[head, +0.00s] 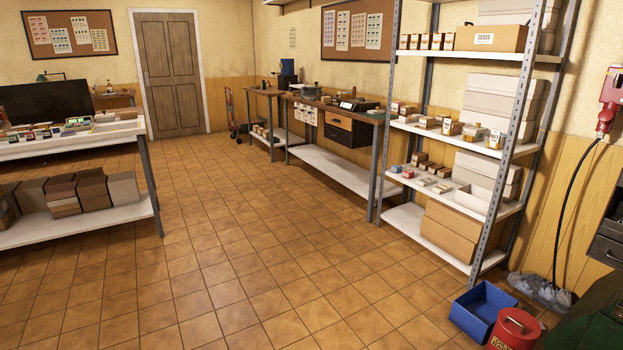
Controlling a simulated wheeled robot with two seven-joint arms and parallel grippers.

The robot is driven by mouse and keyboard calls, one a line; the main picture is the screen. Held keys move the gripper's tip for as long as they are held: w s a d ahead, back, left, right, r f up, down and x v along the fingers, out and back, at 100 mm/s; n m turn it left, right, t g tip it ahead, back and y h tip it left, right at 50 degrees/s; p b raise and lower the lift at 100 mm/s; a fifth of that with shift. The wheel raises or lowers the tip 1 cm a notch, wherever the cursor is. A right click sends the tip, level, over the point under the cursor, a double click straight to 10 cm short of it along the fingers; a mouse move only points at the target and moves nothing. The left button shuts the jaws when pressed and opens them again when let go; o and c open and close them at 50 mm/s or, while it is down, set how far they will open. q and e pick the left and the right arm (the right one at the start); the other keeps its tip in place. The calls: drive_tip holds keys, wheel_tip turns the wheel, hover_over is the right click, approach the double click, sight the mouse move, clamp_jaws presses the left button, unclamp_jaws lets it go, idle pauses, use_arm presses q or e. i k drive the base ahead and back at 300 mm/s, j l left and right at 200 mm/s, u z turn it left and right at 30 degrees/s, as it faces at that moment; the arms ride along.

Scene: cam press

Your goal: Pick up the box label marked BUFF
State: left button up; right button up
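I cannot make out a label reading BUFF anywhere in the head view. Small boxes with pale labels (453,127) stand on the middle shelf of the metal rack at the right, but their print is too small to read. More small boxes (421,167) lie on the shelf below. Small coloured cards or packets (43,134) lie on the white table (100,135) at the left, also unreadable. Neither of my grippers is in view.
The tiled floor (240,240) is clear in the middle. A metal rack (493,190) stands at the right, with a blue bin (482,308) and a red can (515,330) on the floor before it. A workbench (335,106) runs along the back wall near a door (170,75).

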sight(495, 138)
drive_tip(key=i, duration=4.05)
drive_tip(key=i+z, duration=0.15)
drive_tip(key=i, duration=0.35)
drive_tip(key=i+j+z, duration=0.15)
drive_tip(key=i, duration=0.3)
drive_tip(key=i+j+z, duration=0.1)
drive_tip(key=i, duration=0.4)
drive_tip(key=i+j+z, duration=0.15)
drive_tip(key=i, duration=0.3)
drive_tip(key=j+z, duration=0.1)
drive_tip(key=z, duration=2.85)
